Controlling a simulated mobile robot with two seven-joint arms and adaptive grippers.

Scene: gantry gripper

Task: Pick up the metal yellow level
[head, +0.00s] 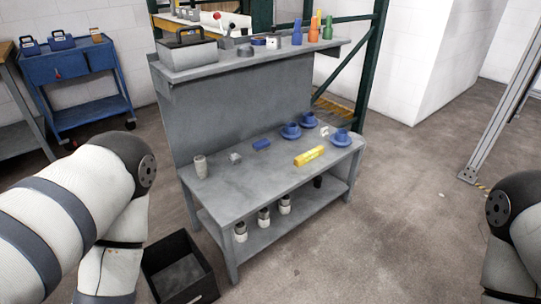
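The yellow level (309,156) is a short yellow bar lying on the grey workbench top (240,195), right of its middle and near the front edge. Nothing covers it. My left arm comes in from the left and my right arm shows at the right edge. Neither gripper is in the frame, and both visible arm parts are well apart from the level.
A blue block (261,144), a small grey object (235,158) and a pale cup (201,166) stand left. A shelf (250,60) overhangs the back. A black bin (180,268) is on the floor.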

